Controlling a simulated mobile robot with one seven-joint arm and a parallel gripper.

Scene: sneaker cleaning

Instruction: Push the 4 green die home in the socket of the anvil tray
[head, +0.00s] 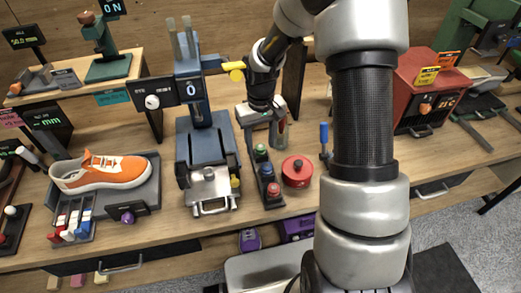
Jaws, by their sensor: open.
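My gripper (264,136) hangs at the centre, right of the blue press (202,140), with its fingers pointing down. It is open, and I see nothing held in it. Just below it is a narrow dark rack (264,179) with a green-topped piece (261,150) at its back end, another green-topped piece in the middle and a red one in front. No number is readable on the green pieces. The press has a tray-like front with a silver block (209,174) and a front handle; I cannot tell whether this is the anvil tray. No socket can be made out.
A round red tin (297,171) stands right of the rack. An orange sneaker (105,170) lies on a grey tray at left. My arm covers much of the right middle. A yellow lever (233,69) sticks out from the press.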

